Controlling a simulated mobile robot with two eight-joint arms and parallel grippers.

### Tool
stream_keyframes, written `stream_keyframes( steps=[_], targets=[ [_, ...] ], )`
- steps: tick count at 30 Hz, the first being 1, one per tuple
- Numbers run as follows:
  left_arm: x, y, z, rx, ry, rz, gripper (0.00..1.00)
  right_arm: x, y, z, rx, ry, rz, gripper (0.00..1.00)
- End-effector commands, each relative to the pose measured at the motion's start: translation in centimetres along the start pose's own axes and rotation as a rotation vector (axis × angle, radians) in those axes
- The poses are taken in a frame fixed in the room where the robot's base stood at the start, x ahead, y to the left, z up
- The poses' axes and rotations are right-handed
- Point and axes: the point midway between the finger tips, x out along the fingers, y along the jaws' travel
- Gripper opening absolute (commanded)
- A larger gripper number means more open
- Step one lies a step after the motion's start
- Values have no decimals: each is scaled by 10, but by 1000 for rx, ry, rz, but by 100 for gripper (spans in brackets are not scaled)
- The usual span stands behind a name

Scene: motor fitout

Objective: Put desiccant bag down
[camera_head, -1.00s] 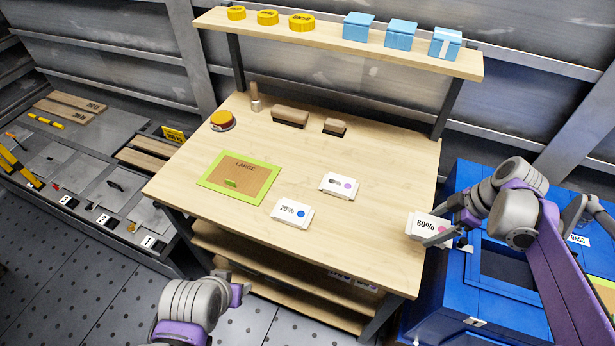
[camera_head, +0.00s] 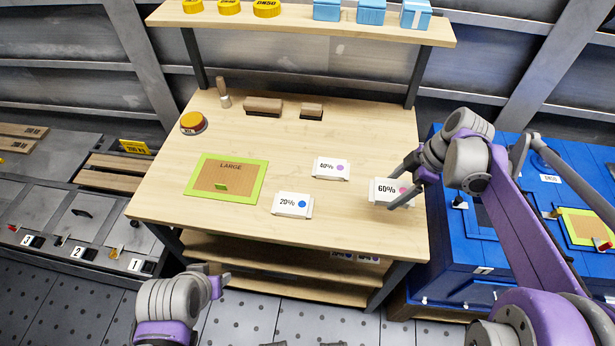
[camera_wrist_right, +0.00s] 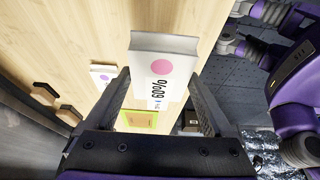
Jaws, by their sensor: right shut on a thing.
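The white desiccant bag (camera_head: 380,192) marked 60% with a pink dot is in my right gripper (camera_head: 399,190), over the right part of the wooden table (camera_head: 360,235). The jaws are shut on it. In the right wrist view the bag (camera_wrist_right: 163,62) lies between the two fingers; I cannot tell whether it touches the table. A white 20% bag (camera_head: 292,205) with a blue dot and a white 40% bag (camera_head: 331,169) with a pink dot lie to its left. My left gripper (camera_head: 220,283) is low in front of the table; its jaw opening is unclear.
A green-bordered mat (camera_head: 260,184) marked LARGE lies on the table's left. A yellow-orange button (camera_head: 192,122) and brown-topped blocks (camera_head: 263,105) are at the back. A shelf (camera_head: 290,22) spans above. Blue cabinets (camera_head: 470,240) stand right of the table.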

Motion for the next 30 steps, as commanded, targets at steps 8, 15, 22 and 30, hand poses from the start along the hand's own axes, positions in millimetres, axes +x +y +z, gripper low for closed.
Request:
stream_keyframes(
  steps=[8,15,22,30],
  targets=[
    [2,0,2,0,-1,0,50,17,0,7,-1,0,0,22],
    [5,0,4,0,-3,0,50,54,0,22,-1,0,0,22],
    [8,0,6,0,-4,0,50,79,0,32,-1,0,0,22],
    [9,0,7,0,-4,0,50,93,0,38,-1,0,0,22]
  ],
)
